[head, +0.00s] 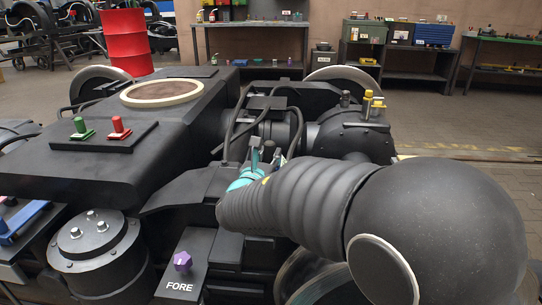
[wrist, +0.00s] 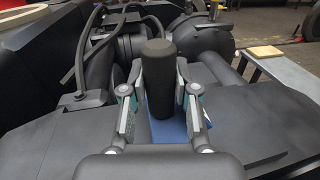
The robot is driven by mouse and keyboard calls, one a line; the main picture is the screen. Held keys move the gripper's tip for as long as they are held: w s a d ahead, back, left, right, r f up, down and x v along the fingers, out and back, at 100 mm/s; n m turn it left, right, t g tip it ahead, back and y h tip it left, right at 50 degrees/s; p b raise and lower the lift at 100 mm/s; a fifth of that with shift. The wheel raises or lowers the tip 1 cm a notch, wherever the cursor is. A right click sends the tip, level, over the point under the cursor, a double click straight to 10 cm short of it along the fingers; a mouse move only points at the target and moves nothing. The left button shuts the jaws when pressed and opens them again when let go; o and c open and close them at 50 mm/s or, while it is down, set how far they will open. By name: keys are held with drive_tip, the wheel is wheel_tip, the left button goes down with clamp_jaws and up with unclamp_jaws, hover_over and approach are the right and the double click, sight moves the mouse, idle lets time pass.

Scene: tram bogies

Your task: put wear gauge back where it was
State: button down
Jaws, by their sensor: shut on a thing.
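My gripper (wrist: 160,88) is shut on an upright thing with a dark, rounded cylindrical grip, which I take to be the wear gauge (wrist: 158,75). Blue material (wrist: 168,130) shows below the grip between the fingers; I cannot tell whether it belongs to the gauge. In the head view my gripper (head: 266,158) is over the middle of the black bogie, largely hidden behind my arm. The held thing is hard to make out there, and its lower end is hidden.
A green-knobbed piece (head: 80,130) and a red-knobbed piece (head: 118,128) stand on a dark plate on the bogie. A purple knob (head: 182,261) sits on the FORE plate. Dark hoses (head: 235,120) arch near my gripper. A blue item (head: 20,218) lies far left; a red drum (head: 127,42) stands behind.

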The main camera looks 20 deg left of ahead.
drive_tip(key=shift+f+b, duration=0.35)
drive_tip(key=shift+f, duration=0.05)
drive_tip(key=c, duration=0.8)
unclamp_jaws()
